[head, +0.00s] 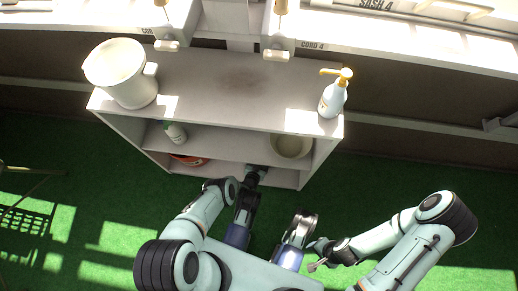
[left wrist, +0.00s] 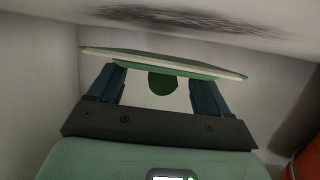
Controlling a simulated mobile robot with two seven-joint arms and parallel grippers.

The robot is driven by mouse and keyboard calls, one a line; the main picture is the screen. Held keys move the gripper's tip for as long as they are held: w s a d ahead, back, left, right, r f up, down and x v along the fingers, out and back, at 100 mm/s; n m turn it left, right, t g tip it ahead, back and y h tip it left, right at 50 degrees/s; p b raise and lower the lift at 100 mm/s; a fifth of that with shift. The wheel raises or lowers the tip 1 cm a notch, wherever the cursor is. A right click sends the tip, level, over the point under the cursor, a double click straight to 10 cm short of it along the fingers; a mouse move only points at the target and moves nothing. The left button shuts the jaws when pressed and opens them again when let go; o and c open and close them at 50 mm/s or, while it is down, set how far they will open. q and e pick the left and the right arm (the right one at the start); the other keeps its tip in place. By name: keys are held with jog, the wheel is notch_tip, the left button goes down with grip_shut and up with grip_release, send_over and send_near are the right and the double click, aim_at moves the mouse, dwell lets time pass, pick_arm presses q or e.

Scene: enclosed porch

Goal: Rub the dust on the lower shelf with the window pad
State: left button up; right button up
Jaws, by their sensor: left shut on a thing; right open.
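My left gripper (left wrist: 160,90) is shut on the window pad (left wrist: 215,69), a thin flat pad with green edges and a pale layer. A round green part shows between the fingers. In the head view my left gripper (head: 256,172) reaches into the lower bay of the shelf unit (head: 215,118); the pad is hidden there. The dust (left wrist: 190,17) is a dark streaky smear on the pale board across the top of the left wrist view. The pad is close to that board; I cannot tell if they touch. My right gripper (head: 316,258) is open and empty, in front of the unit.
A small bottle (head: 175,132) and a pale bowl (head: 292,146) stand inside. A red container (head: 190,160) is lower left; red also shows in the left wrist view (left wrist: 306,160). Green floor lies in front.

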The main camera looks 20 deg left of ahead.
aim_at(230, 163)
pick_arm(q)
jog(key=shift+g, duration=0.4)
jog(key=shift+s+a+f, duration=0.25)
jog(key=shift+s+f, duration=0.1)
jog(key=shift+s, duration=0.25)
jog(key=shift+s+a+f, duration=0.2)
jog(key=shift+s+f, duration=0.1)
jog(key=shift+s, duration=0.25)
jog(key=shift+s+a+f, duration=0.25)
jog(key=shift+s+f, duration=0.1)
jog(key=shift+s, duration=0.25)
jog(key=shift+s+a, duration=0.2)
jog(key=shift+a, duration=0.6)
jog(key=shift+s+a, duration=0.2)
jog(key=shift+a, duration=0.6)
jog(key=shift+s+a, duration=0.25)
jog(key=shift+a, duration=1)
jog(key=shift+w+a+r, duration=0.1)
jog(key=shift+a, duration=0.65)
jog(key=shift+s+a+f, duration=0.1)
jog(key=shift+s+a, duration=0.1)
jog(key=shift+a, duration=0.75)
jog(key=shift+s+a+f, duration=0.1)
jog(key=shift+s+a, duration=0.15)
jog(key=shift+a, duration=0.75)
jog(key=shift+s+a, duration=0.2)
jog(key=shift+a, duration=0.75)
jog(key=shift+r, duration=0.1)
